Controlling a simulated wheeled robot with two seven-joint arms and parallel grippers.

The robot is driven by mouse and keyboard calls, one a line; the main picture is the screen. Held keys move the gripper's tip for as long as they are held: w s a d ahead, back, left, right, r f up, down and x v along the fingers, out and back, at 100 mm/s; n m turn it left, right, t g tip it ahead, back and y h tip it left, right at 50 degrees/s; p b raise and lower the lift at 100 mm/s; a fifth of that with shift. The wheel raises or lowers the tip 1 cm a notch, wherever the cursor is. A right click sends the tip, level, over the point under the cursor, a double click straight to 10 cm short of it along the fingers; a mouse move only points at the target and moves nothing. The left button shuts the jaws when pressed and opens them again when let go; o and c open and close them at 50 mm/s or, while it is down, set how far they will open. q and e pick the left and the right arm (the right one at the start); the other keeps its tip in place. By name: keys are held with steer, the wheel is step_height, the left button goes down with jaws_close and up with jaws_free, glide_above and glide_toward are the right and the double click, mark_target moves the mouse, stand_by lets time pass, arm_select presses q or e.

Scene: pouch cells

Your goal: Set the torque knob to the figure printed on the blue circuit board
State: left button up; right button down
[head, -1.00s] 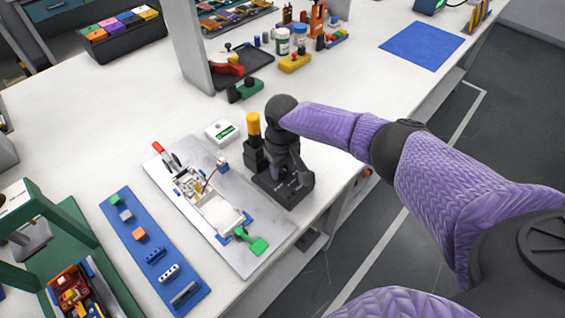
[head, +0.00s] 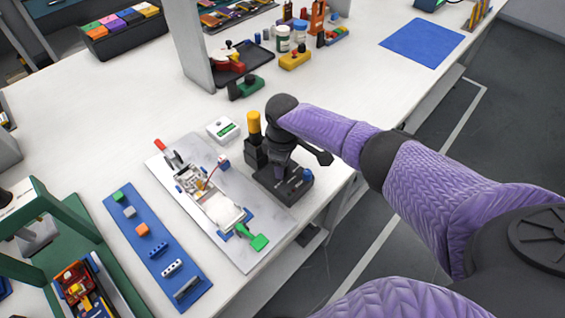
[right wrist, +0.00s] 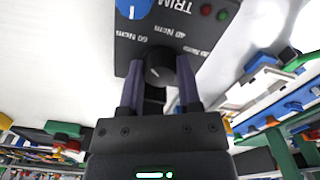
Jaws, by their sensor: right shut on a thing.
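The black torque knob (right wrist: 158,68) is between the two fingers of my right gripper (right wrist: 160,82) in the right wrist view, and the gripper is shut on it. The labels 60 Ncm, 40 Ncm and 20 Ncm are on the panel (right wrist: 172,45) around the knob. I cannot tell which figure the knob points to. In the head view my right gripper (head: 281,163) comes down over the dark control box (head: 293,190) and hides the knob. I cannot make out a blue circuit board or its printed figure. My left gripper is not in view.
A blue TRIM knob (right wrist: 133,8) is on the same panel. A yellow-topped tool (head: 254,124) stands just left of my gripper. A pale plate (head: 245,258) with a white housing (head: 222,210) lies left of the box. The table's edge is close on the right.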

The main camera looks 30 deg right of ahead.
stand_by(0.4)
steer(key=shift+c, duration=1.4)
jaws_free()
step_height(320, 180, up, 10)
steer(key=p, duration=0.4)
steer(key=shift+f, duration=0.25)
steer(key=shift+r, duration=0.25)
